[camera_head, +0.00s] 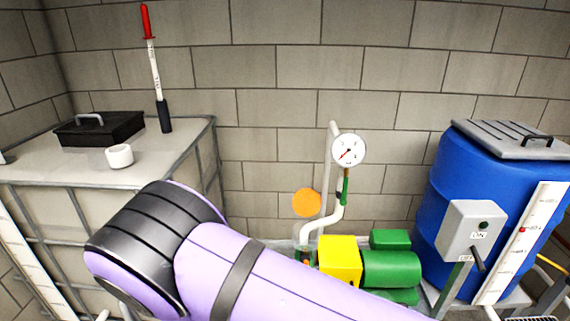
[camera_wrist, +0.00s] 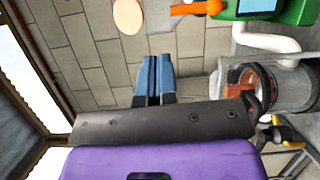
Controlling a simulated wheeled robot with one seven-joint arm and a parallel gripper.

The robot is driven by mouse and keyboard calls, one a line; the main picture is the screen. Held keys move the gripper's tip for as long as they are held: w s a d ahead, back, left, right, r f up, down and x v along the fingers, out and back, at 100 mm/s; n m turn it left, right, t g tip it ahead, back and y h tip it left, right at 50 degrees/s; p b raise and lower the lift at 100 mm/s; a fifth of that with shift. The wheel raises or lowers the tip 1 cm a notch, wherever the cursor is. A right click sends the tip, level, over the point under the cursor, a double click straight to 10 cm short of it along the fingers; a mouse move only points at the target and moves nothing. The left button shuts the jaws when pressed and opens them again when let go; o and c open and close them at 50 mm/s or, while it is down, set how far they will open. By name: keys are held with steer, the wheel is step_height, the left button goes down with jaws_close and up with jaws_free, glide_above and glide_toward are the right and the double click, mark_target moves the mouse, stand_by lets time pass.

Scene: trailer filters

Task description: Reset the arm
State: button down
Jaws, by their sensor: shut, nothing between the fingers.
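My arm is purple with dark bands. It crosses the lower part of the head view, with a bent joint at the left and a link running down to the right. My gripper (camera_wrist: 157,59) shows only in the wrist view. Its two blue fingers lie side by side, shut, with nothing between them. A clear strainer bowl (camera_wrist: 250,86) with reddish-brown contents is to the right of the fingers. The gripper is out of sight in the head view.
A white tank (camera_head: 40,172) at the left bears a black tray (camera_head: 98,131), a white cup (camera_head: 119,156) and a red-tipped tube (camera_head: 155,75). A gauge (camera_head: 348,149) stands above a yellow-green pump (camera_head: 390,268). A blue barrel (camera_head: 455,190) and grey switch box (camera_head: 470,235) are right.

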steer(key=d+r+m+g+h, duration=0.1)
steer(key=d+r+m+g, duration=0.5)
steer(key=d+r, duration=0.55)
steer(key=d+r+m+g+h, duration=0.2)
steer(key=d+r+m+g, duration=0.5)
steer(key=r, duration=0.8)
steer(key=s+d+r+t+y, duration=0.1)
steer(key=s+d+r+y, duration=0.4)
steer(key=s+r, duration=0.3)
steer(key=s+d+r+m+t+y, duration=0.1)
steer(key=s+d+r+y, duration=0.4)
steer(key=s+r, duration=0.3)
steer(key=shift+s+d+r, duration=0.35)
steer(key=shift+d+r, duration=0.35)
stand_by(1.3)
